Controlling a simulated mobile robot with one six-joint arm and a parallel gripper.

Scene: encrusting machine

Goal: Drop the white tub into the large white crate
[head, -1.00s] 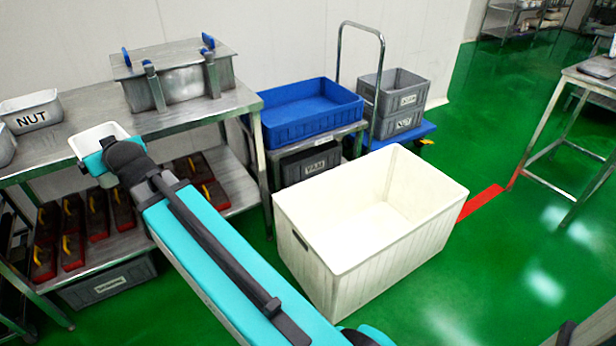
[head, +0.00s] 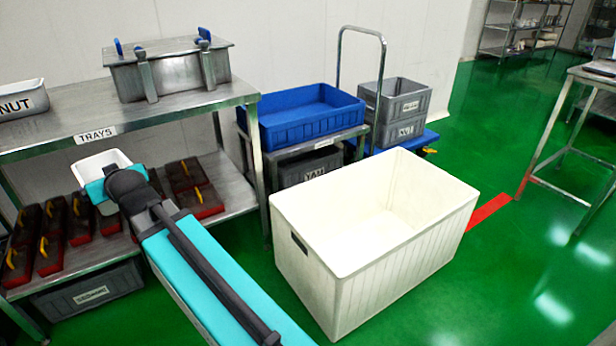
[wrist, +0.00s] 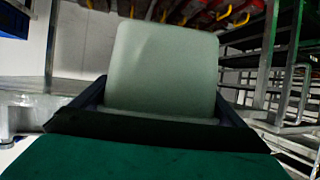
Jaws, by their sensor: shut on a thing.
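The white tub (head: 102,163) is at the end of my arm in the head view, in front of the steel table's shelves. My gripper (head: 108,183) is shut on it and mostly hidden behind my own arm. In the wrist view the tub (wrist: 161,68) stands up between the two dark fingers of my gripper (wrist: 158,108). The large white crate (head: 345,272) stands on the green floor to the right of my arm, apart from the tub. Its top is open and the inside that shows is empty.
A steel table (head: 160,108) with red trays (head: 198,200) on its lower shelf stands at left. A blue bin (head: 310,118) on a low stand and a trolley with grey crates (head: 402,108) stand behind the white crate.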

